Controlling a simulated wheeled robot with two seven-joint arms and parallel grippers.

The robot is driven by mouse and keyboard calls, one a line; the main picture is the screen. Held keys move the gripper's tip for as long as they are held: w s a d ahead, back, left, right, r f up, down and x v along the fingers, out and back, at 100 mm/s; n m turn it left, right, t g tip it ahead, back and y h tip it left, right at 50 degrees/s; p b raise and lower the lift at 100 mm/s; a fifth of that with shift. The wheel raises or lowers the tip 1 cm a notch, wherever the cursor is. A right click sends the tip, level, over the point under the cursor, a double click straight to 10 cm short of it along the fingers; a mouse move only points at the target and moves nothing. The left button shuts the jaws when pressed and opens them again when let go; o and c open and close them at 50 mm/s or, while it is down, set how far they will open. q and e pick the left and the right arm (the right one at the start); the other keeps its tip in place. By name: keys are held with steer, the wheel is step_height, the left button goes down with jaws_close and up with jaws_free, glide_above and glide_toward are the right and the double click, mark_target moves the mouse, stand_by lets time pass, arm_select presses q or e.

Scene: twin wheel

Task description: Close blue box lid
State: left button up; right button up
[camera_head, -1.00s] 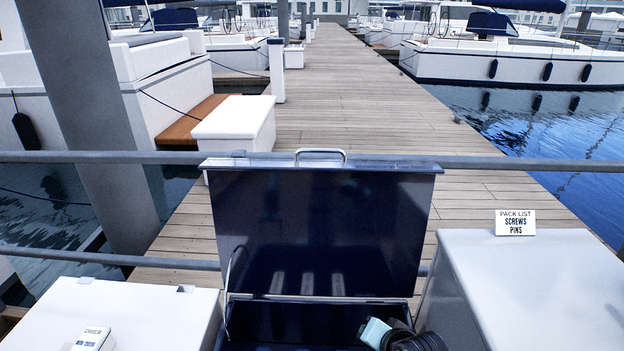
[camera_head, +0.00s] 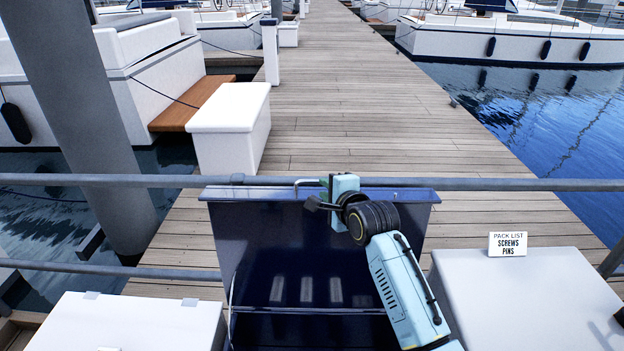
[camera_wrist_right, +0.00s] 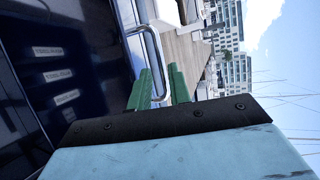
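The dark blue box lid (camera_head: 260,225) stands open and upright in the head view, above the box (camera_head: 310,330), whose lower part is cut off by the frame. A silver loop handle (camera_wrist_right: 148,45) is on the lid's top edge; in the head view it is partly hidden by my right gripper. My right gripper (camera_head: 324,187) is at the lid's top edge, coming from the right. In the right wrist view its green fingers (camera_wrist_right: 160,86) stand apart with the handle's bar between them. Contact with the bar is unclear. My left gripper is not in view.
A metal rail (camera_head: 500,184) runs across behind the lid. White boxes flank the blue box, at left (camera_head: 130,325) and right (camera_head: 535,300); the right one bears a pack list sign (camera_head: 507,244). A wooden dock (camera_head: 350,110) and water lie beyond.

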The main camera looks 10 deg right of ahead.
mark_target(316, 182)
steer(key=shift+b+x, duration=0.75)
steer(key=shift+x, duration=4)
jaws_close()
